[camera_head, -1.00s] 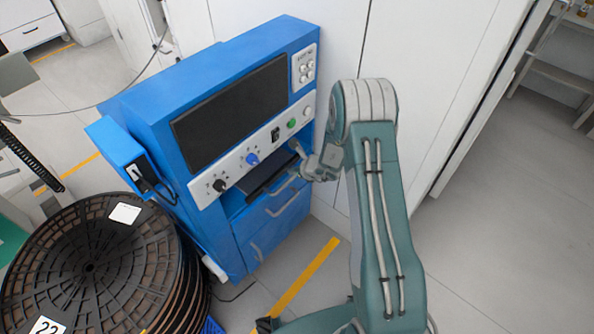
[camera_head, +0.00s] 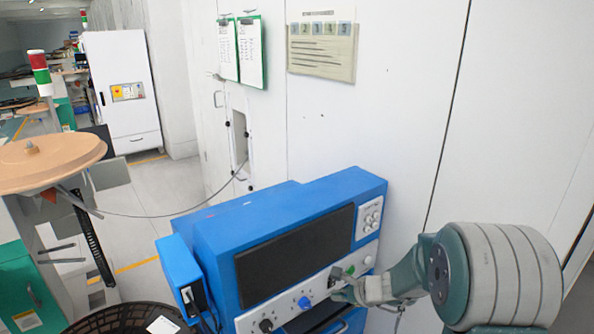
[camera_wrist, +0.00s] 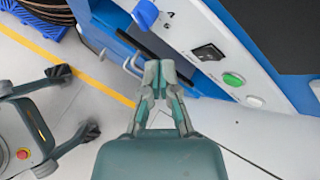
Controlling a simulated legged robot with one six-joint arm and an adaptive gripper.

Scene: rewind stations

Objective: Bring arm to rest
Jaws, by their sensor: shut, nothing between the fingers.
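My gripper (camera_wrist: 159,75) is shut and empty in the wrist view, its fingertips together. It is in front of the control panel (camera_wrist: 190,35) of a blue machine. A blue knob (camera_wrist: 145,14), a black rocker switch (camera_wrist: 208,52) and a green button (camera_wrist: 233,79) show on that panel, apart from the fingers as far as I can tell. In the head view my gripper (camera_head: 343,290) overlaps the panel of the blue machine (camera_head: 215,240), near the blue knob (camera_head: 305,302). My arm reaches in from the right.
A dark reel (camera_head: 130,320) stands left of the machine, and a wooden disc (camera_head: 50,160) is at the far left. White wall panels (camera_head: 400,110) rise behind the machine. The wrist view shows bare floor (camera_wrist: 90,150) beneath, with a yellow line (camera_wrist: 75,65).

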